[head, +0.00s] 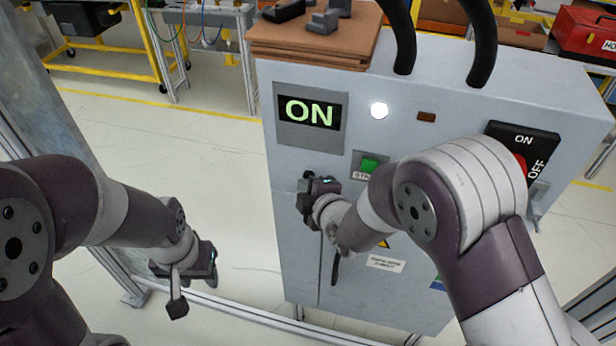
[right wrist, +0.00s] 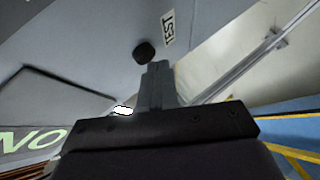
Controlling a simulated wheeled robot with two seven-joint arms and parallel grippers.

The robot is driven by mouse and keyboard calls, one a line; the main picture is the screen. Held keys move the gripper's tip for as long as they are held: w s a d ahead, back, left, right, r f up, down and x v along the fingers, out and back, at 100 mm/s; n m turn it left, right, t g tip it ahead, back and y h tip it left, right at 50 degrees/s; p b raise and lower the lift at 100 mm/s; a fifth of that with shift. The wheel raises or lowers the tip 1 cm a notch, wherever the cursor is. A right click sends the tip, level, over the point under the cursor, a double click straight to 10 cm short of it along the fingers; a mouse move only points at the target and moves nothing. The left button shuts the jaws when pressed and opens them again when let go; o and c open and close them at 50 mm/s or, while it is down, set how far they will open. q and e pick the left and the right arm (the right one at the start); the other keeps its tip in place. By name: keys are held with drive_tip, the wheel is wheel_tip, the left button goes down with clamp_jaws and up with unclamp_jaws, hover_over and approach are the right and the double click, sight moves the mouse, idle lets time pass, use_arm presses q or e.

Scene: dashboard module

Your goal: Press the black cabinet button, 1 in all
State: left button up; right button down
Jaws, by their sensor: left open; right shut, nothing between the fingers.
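The grey cabinet (head: 290,235) stands in the middle of the head view. In the right wrist view a round black button (right wrist: 145,50) sits on its face beside a white "TEST" label (right wrist: 168,28). In the head view I cannot make the button out; my right gripper and arm cover that part. My right gripper (head: 305,192) is shut and empty at the cabinet's front. In the right wrist view its fingertips (right wrist: 158,68) appear very close to the button; I cannot tell whether they touch. My left gripper (head: 184,284) is open and empty, left of the cabinet.
The cabinet also bears a lit "ON" display (head: 309,113), a white lit lamp (head: 379,110), a green button (head: 369,164) and a red rotary switch (head: 519,165). A brown board (head: 315,45) with dark parts lies on top.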

drive_tip(key=shift+w+d, duration=0.15)
drive_tip(key=shift+w, duration=0.2)
idle(0.4)
drive_tip(key=shift+s, duration=0.1)
drive_tip(key=shift+s+a, duration=0.25)
drive_tip(key=shift+s, duration=0.45)
drive_tip(key=shift+s+a, duration=0.25)
drive_tip(key=shift+s, duration=0.55)
drive_tip(key=shift+s+a, duration=0.3)
drive_tip(key=shift+s, duration=0.45)
drive_tip(key=shift+s+a, duration=0.25)
drive_tip(key=shift+s, duration=0.55)
